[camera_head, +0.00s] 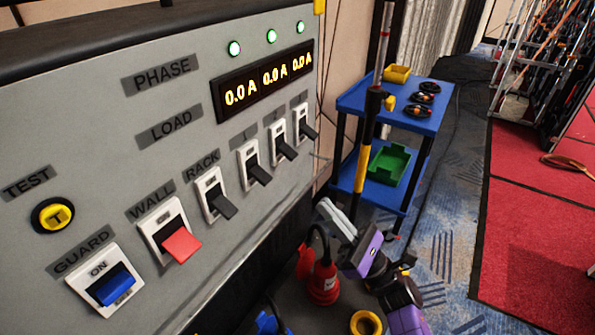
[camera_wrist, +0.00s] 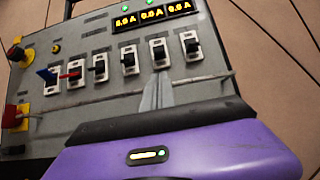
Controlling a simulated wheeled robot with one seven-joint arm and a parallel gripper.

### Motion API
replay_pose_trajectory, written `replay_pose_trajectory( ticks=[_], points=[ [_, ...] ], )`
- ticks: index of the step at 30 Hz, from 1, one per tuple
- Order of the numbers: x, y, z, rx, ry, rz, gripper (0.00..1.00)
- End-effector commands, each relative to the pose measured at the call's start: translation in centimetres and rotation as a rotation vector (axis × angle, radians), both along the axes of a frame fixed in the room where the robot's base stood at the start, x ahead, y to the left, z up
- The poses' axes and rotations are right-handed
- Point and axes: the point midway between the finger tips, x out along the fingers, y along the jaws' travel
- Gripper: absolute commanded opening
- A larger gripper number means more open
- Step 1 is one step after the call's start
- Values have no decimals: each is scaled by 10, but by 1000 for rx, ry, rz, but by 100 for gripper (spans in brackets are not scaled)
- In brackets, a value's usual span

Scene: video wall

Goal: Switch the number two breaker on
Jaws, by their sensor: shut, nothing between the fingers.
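The grey breaker panel (camera_head: 110,130) carries a row of rocker levers. After the blue GUARD, red WALL and black RACK levers come three black ones with small labels I cannot read clearly. The middle of these three, apparently number two (camera_head: 284,146), has its lever sticking out and tilted down, like its neighbours; it also shows in the wrist view (camera_wrist: 159,54). My gripper (camera_head: 334,214) is shut and empty, in front of the panel's lower right edge. In the wrist view its closed fingertips (camera_wrist: 157,88) appear just below that middle lever, apart from it.
The ammeter display (camera_head: 268,82) reads 0.0 A three times, under three green lamps. A yellow TEST button (camera_head: 54,216) is at left. A red plug (camera_head: 323,280) stands below my gripper. A blue cart (camera_head: 400,105) with a green tray stands behind right.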

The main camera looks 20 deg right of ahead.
Motion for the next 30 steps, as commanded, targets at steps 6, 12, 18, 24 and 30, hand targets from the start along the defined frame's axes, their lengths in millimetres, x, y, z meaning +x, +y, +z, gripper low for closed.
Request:
replay_pose_trajectory(
  ticks=[6,12,18,24,30],
  points=[
    [2,1,3,2,0,1,0],
    [17,12,22,1,0,5,0],
    [39,26,47,2,-1,3,0],
    [56,37,62,2,0,3,0],
    [62,41,67,2,2,1,0]
  ],
)
